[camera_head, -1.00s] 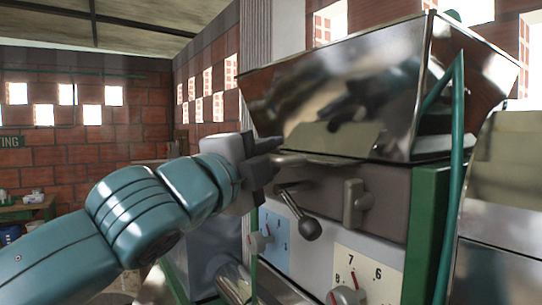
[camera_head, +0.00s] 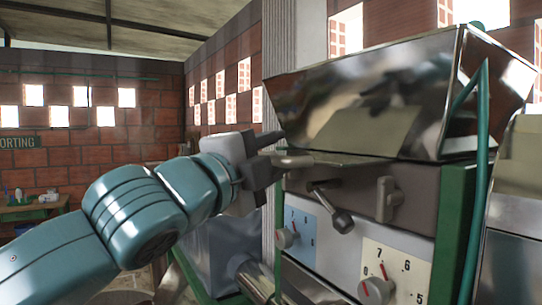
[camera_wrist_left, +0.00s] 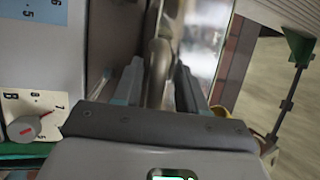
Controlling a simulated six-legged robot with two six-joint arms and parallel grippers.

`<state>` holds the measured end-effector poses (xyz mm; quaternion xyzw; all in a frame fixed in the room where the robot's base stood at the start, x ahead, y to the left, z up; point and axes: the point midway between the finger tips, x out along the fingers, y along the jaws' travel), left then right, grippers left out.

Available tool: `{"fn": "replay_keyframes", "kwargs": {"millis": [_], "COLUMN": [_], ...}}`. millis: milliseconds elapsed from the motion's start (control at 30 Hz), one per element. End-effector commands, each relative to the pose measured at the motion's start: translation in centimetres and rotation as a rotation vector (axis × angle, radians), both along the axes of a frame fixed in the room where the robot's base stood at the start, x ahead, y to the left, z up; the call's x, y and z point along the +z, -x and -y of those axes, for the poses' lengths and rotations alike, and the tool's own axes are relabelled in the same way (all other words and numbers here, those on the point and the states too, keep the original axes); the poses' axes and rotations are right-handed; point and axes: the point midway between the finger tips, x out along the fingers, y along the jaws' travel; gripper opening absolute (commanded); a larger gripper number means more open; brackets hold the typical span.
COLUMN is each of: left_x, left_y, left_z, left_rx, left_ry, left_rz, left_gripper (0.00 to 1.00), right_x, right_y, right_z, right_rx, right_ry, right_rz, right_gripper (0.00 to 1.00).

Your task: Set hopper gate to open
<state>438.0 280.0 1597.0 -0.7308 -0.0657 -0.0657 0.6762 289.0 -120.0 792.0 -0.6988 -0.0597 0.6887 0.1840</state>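The hopper gate is a flat grey plate with a rounded handle (camera_head: 294,161), under the shiny metal hopper (camera_head: 365,105). My left gripper (camera_head: 268,160) is at the handle, at the machine's left front corner. In the left wrist view the handle (camera_wrist_left: 157,72) stands between the two fingers of my left gripper (camera_wrist_left: 158,88). The fingers look apart, with narrow gaps beside the handle; firm contact cannot be made out. The inner end of the gate is hidden under the hopper. My right gripper is not in view.
Below the gate are a ball-ended lever (camera_head: 341,220), a grey knob (camera_head: 385,200) and dials with red pointers, a blue panel (camera_head: 302,228) and a cream panel (camera_head: 398,270). A green post (camera_head: 476,180) stands at the right. A workbench (camera_head: 35,210) is far left.

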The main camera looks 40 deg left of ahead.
Motion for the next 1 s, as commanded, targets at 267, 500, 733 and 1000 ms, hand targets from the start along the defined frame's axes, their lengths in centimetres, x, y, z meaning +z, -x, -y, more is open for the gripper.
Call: {"fn": "replay_keyframes", "kwargs": {"millis": [267,500,733,1000], "left_x": [-0.3,-1.5,-2.0,-2.5], "left_y": [0.7,5.9,10.5,13.9], "left_z": [0.0,0.1,0.3,0.2], "left_rx": [-0.001,-0.007,-0.009,-0.008], "left_ry": [0.000,0.002,-0.001,0.001], "left_rz": [0.001,0.007,0.005,0.005], "left_gripper": [0.41,0.41,0.41,0.41], "right_x": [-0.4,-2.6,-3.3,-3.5], "right_y": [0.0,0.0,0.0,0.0], "right_z": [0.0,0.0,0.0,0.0], "right_rx": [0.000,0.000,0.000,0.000], "right_ry": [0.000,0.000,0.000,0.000], "right_rz": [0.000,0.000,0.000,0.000], "right_gripper": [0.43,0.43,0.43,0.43]}}
